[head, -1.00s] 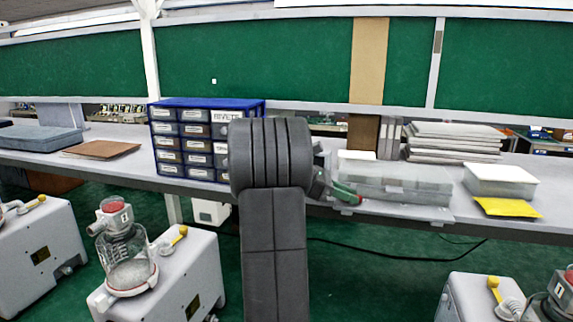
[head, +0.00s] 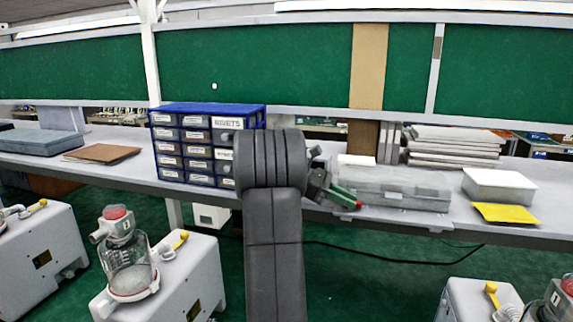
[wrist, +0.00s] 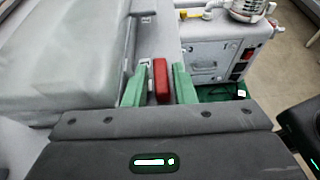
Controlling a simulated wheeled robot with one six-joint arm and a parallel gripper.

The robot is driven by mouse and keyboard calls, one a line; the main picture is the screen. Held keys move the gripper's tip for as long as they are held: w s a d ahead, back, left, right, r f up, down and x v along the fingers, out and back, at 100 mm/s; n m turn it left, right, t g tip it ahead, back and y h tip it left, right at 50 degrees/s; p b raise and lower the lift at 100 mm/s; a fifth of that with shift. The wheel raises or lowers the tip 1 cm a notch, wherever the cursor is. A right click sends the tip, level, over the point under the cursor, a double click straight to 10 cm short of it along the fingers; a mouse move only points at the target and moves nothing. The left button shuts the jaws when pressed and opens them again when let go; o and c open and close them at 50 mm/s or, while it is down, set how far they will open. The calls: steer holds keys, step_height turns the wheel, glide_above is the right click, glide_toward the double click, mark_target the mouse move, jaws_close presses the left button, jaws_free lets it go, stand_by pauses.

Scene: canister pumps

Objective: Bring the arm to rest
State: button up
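My gripper (head: 345,196) is at the end of my folded arm, just in front of the workbench's front edge, beside a clear lidded box. Its green fingers stand apart in the wrist view (wrist: 160,82). A red piece shows between them, with narrow gaps to the fingers; I cannot tell whether it is part of the gripper. My arm's dark links hide part of the gripper in the head view. A pump with a clear canister (head: 129,262) and red lid stands at the lower left, apart from the gripper.
The workbench (head: 110,171) carries a blue drawer cabinet (head: 182,148), the clear box (head: 395,190), a white-lidded box (head: 499,186), a yellow sheet (head: 506,213) and stacked panels (head: 455,148). More pumps stand at the lower left and right. The green floor between is mostly open, with a black cable.

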steer(key=b+v, duration=0.1)
steer(key=v, duration=0.7)
steer(key=p+x, duration=0.1)
steer(key=x, duration=0.7)
steer(key=shift+s+d, duration=0.1)
steer(key=shift+d, duration=0.1)
steer(key=shift+f+n+t, duration=0.1)
steer(key=shift+n+t, duration=0.3)
steer(key=shift+t, duration=0.1)
steer(key=shift+s+a+f+n+t+b, duration=0.1)
steer(key=shift+n+t+b, duration=0.4)
steer(key=shift+t+b, duration=0.1)
steer(key=shift+s+a+f+n+t+b, duration=0.1)
steer(key=shift+n+t+b, duration=0.4)
steer(key=shift+t+b, duration=0.1)
steer(key=shift+d+n+t+b, duration=0.1)
steer(key=shift+n+t+b, duration=0.4)
steer(key=shift+t+b, duration=0.15)
steer(key=shift+r, duration=0.2)
